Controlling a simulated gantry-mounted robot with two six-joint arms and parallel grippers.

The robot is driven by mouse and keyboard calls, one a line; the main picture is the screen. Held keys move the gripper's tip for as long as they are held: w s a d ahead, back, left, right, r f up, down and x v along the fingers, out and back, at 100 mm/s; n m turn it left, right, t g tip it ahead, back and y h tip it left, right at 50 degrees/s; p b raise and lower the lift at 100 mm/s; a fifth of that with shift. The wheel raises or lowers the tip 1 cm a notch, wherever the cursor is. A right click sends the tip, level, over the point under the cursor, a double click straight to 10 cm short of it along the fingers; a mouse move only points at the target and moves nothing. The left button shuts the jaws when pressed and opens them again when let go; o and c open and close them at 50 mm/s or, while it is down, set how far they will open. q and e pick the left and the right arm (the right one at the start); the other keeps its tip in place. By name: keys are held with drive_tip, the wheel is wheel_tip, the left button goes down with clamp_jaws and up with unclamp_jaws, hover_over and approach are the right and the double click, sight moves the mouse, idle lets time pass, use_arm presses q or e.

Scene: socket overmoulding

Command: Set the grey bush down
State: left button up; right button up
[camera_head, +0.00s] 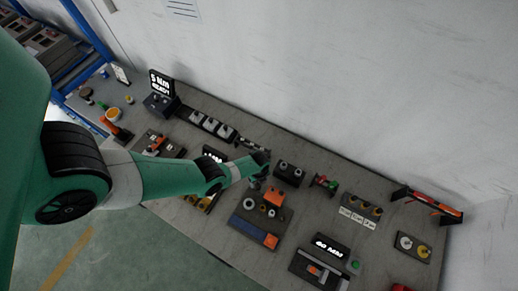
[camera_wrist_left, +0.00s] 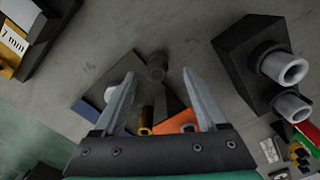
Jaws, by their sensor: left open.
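My left gripper (camera_head: 256,183) hangs over the back of a dark plate (camera_head: 240,229) with an orange block (camera_head: 274,197). In the left wrist view its two fingers (camera_wrist_left: 158,88) are open, with a gap between them. A small dark grey round piece (camera_wrist_left: 157,68) shows just beyond the gap, apart from both fingers. It may be the grey bush; I cannot tell for sure. Two lighter grey tubes (camera_wrist_left: 285,67) sit in a black block (camera_wrist_left: 237,58) to the right; that block (camera_head: 290,173) is also in the head view. My right gripper is not in view.
Several small rings lie on the plate around the orange block. Bare bench (camera_head: 300,212) shows between the stations. A wall closes off the back.

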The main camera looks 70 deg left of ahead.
sight(258, 184)
use_arm(q)
drive_tip(key=f+b, duration=0.1)
drive_tip(key=f, duration=0.1)
drive_tip(key=f+b, duration=0.2)
drive_tip(key=shift+s+f, duration=0.2)
drive_tip(key=shift+f, duration=0.05)
drive_tip(key=shift+r, duration=0.2)
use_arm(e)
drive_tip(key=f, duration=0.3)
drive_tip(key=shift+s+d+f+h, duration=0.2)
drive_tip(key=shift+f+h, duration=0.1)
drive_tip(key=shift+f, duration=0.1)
use_arm(q)
clamp_jaws()
